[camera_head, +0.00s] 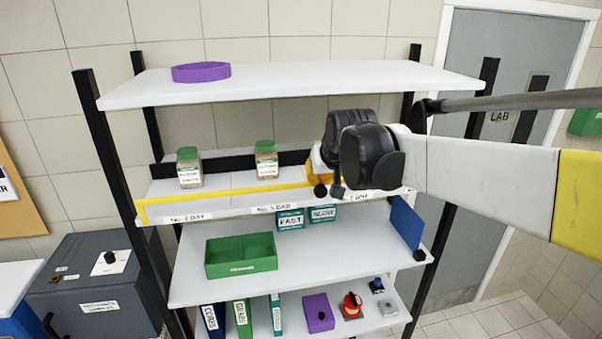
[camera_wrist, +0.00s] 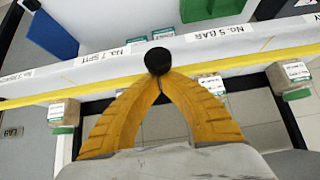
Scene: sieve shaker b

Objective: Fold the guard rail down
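The yellow guard rail (camera_head: 200,197) runs along the front of the second shelf from the top, standing up above the shelf edge in front of the jars. It crosses the wrist view (camera_wrist: 258,61) as a thin yellow bar. A round black knob (camera_wrist: 158,61) shows at the rail. My gripper (camera_wrist: 160,80) has its two yellow fingers closed together right at the knob, which sits at the fingertips; they appear shut on it. In the head view my gripper (camera_head: 319,182) is at the right part of the rail, and my wrist partly hides the rail there.
Jars with green lids (camera_head: 190,168) (camera_head: 266,160) stand behind the rail. A purple ring (camera_head: 201,72) lies on the top shelf. A green bin (camera_head: 241,257), teal boxes (camera_head: 290,220) and a blue panel (camera_head: 406,222) are on the shelf below. Black posts (camera_head: 110,150) frame the rack.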

